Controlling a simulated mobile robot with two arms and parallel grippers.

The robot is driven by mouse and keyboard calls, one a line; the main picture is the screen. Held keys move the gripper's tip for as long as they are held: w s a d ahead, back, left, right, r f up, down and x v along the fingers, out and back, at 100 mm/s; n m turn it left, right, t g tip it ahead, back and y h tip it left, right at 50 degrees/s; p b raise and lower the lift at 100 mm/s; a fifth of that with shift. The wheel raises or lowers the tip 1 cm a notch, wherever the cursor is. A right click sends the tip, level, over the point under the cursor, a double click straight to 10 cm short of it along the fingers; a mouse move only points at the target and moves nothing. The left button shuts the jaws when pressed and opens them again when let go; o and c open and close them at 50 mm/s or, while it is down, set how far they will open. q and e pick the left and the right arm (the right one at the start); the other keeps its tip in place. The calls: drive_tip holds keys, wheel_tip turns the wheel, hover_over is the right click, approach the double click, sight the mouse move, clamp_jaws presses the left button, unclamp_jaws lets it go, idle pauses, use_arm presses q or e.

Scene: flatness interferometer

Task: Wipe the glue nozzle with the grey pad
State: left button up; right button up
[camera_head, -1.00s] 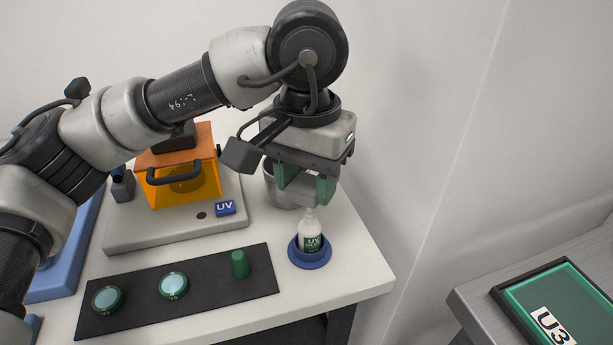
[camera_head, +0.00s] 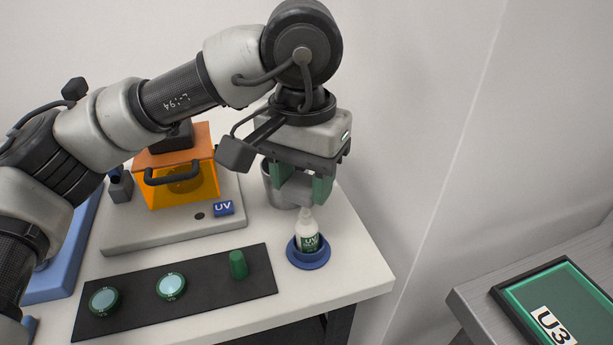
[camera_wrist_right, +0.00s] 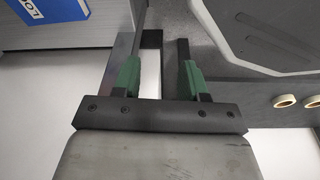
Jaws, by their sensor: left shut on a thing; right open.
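The glue bottle (camera_head: 307,238), white with a green UV label, stands upright in a round blue holder (camera_head: 310,259) near the table's right edge. Its nozzle (camera_head: 305,212) points up. My left gripper (camera_head: 298,190) hangs just above it, its green fingers shut on the grey pad (camera_head: 296,190). The pad is at or just above the nozzle tip; I cannot tell whether they touch. My right gripper (camera_wrist_right: 159,80) is open and empty in the right wrist view, away from the bottle.
A grey cup (camera_head: 275,187) stands behind the left gripper. A black mat (camera_head: 205,296) holds two round lenses (camera_head: 171,286) and a green cap (camera_head: 238,264). An orange UV box (camera_head: 182,180) stands behind. A green U3 tray (camera_head: 560,301) lies at right.

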use_arm(q)
drive_tip(key=shift+r, duration=0.1)
use_arm(e)
drive_tip(key=shift+s+d, duration=0.1)
drive_tip(key=shift+s, duration=0.1)
use_arm(q)
drive_tip(key=shift+r+p, duration=0.9)
drive_tip(key=shift+r, duration=0.3)
drive_tip(key=shift+r+p, duration=0.5)
drive_tip(key=shift+r, duration=0.25)
drive_tip(key=shift+r+p, duration=0.35)
drive_tip(key=shift+r, duration=0.1)
use_arm(e)
drive_tip(key=s+d+f, duration=0.1)
drive_tip(key=s+f, duration=0.4)
drive_tip(key=s, duration=0.4)
drive_tip(key=shift+s+d+f+g, duration=0.35)
drive_tip(key=shift+s+g, duration=0.05)
